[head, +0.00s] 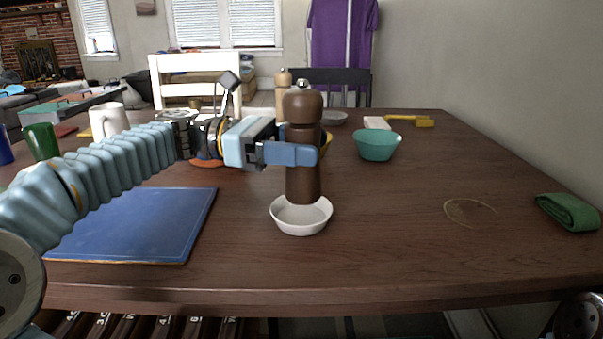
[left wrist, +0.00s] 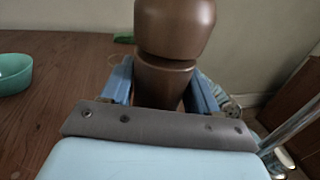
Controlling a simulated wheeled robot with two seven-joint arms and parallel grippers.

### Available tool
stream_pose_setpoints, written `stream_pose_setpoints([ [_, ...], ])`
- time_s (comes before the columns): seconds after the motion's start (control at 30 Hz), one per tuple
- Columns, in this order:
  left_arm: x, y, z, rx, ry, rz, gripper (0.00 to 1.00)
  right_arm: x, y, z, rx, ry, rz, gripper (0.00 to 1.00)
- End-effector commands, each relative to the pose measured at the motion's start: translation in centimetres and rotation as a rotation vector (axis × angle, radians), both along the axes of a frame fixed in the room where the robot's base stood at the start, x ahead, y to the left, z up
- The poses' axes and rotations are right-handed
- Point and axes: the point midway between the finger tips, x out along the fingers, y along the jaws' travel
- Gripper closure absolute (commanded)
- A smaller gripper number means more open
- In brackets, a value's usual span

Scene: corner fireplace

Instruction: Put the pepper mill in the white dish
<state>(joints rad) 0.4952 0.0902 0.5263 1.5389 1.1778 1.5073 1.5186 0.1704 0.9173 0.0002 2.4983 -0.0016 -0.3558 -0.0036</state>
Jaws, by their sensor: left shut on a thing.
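The dark brown pepper mill (head: 303,180) stands upright in my left gripper (head: 305,152), which is shut on it around its upper body. In the head view the mill's lower end is over the white dish (head: 302,222) and overlaps its inside; I cannot tell whether it touches the dish's bottom. The dish sits on the table near the front middle. In the left wrist view the mill (left wrist: 172,30) rises between the two blue fingers (left wrist: 160,85), and its base is hidden. My right gripper is not in view.
A blue board (head: 135,225) lies left of the dish. A teal bowl (head: 377,145) stands behind to the right. A lighter wooden mill (head: 283,85) is farther back. A green cloth (head: 568,211) lies at the right edge. The table (head: 395,235) right of the dish is mostly clear.

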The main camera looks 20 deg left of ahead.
Motion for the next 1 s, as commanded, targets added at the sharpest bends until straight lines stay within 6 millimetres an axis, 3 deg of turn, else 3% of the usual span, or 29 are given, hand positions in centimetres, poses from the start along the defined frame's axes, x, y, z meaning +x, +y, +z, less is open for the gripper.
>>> stream_pose_setpoints([
  [0.23,1.2,0.5,-1.5,-0.001,0.0,0.0,0.78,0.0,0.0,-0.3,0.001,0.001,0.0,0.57],
  [0.43,1.3,0.5,-4.6,0.0,0.0,0.0,0.78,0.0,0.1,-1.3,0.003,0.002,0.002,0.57],
  [0.8,1.2,0.5,-4.9,0.0,0.0,-0.001,0.78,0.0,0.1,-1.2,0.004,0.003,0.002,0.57],
  [0.83,1.2,0.5,-4.9,0.0,-0.001,0.0,0.35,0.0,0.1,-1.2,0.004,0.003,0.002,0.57],
  [0.97,1.3,0.5,-4.9,0.0,-0.001,0.0,0.16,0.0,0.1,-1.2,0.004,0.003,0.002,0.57],
  [1.0,1.3,0.5,-4.9,0.0,-0.001,0.0,0.14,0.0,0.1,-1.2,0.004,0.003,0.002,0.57],
])
